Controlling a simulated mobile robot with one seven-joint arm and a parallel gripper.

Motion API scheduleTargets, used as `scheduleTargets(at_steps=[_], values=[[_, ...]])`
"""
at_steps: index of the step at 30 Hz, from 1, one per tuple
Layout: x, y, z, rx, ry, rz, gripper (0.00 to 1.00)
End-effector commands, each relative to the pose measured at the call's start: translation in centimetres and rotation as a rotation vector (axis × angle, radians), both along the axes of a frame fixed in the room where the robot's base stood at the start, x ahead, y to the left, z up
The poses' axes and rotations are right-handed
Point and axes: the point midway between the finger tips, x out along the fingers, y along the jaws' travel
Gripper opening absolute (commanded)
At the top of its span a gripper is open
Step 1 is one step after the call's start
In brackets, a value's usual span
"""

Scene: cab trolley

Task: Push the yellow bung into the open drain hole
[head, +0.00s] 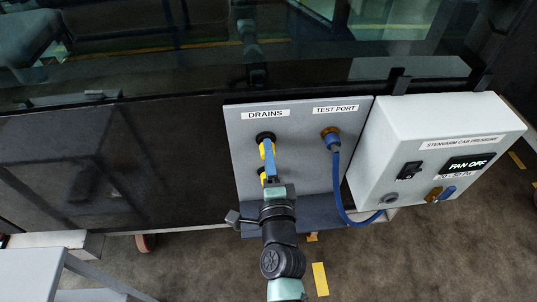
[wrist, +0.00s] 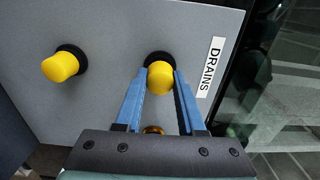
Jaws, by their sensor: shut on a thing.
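My gripper (head: 268,158) is in front of the upper drain hole on the grey panel, its blue fingers either side of a yellow bung (wrist: 160,77). The gripper also shows in the wrist view (wrist: 161,84). It is shut on this bung. The bung overlaps the black ring of the upper drain hole (wrist: 153,57); how far it sits in the hole is hidden. A second yellow bung (wrist: 60,67) sits at the lower drain hole, apart from my fingers. In the head view this lower bung (head: 263,177) is partly hidden by my gripper.
The grey panel (head: 240,120) carries a DRAINS label (head: 265,114) and, to the right, a brass test port (head: 329,131) with a blue hose (head: 338,185) looping down to a white pressure box (head: 430,125). A dark ledge (head: 330,208) juts below the panel.

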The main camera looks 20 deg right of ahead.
Motion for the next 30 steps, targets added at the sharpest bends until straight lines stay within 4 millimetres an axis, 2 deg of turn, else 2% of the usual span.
scheduleTargets(at_steps=[20,21,26,30], values=[[0.93,-0.29,0.02,0.0,-0.001,0.0,0.0],[0.93,-0.29,-0.01,0.0,0.0,0.0,0.42],[0.91,-0.28,-0.02,0.0,0.0,0.0,0.71],[0.9,-0.28,-0.02,0.0,0.0,0.0,0.73]])
